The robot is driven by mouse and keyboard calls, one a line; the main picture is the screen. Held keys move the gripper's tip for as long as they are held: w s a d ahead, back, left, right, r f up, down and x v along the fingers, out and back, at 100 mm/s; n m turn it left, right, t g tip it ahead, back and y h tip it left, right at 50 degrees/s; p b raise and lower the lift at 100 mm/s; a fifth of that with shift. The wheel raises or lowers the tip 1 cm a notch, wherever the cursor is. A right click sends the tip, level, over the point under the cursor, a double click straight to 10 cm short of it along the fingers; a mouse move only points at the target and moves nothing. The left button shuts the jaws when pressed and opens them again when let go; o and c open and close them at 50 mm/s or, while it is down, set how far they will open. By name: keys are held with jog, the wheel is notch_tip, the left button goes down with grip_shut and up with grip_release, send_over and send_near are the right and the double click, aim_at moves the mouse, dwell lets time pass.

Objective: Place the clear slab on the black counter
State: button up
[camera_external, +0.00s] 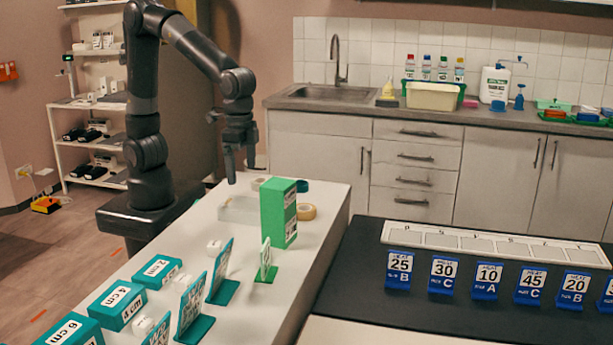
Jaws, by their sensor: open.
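My gripper (240,172) hangs with its fingers pointing down over the far end of the white table, open and with nothing visible between the fingers. A pale, see-through block that looks like the clear slab (236,211) lies on the white table just below the gripper, apart from it.
A tall green box (278,212) stands close to the slab, with tape rolls (306,211) behind. Teal blocks (157,271) and signs fill the near table. A white tray strip (490,243) and blue number signs (443,274) stand on the black counter; its near left part is bare.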

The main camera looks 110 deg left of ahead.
jog(key=s+a+r+t, duration=0.2)
jog(key=s+a+r, duration=0.1)
jog(key=s+a, duration=0.4)
jog(key=s+a+r+t, duration=0.3)
jog(key=s+a+r, duration=0.1)
jog(key=s+a, duration=0.3)
jog(key=shift+s+r, duration=0.25)
jog(key=shift+s, duration=0.8)
jog(key=shift+s+a+f+t, duration=0.1)
jog(key=shift+s+a+t, duration=0.2)
jog(key=shift+s, duration=0.2)
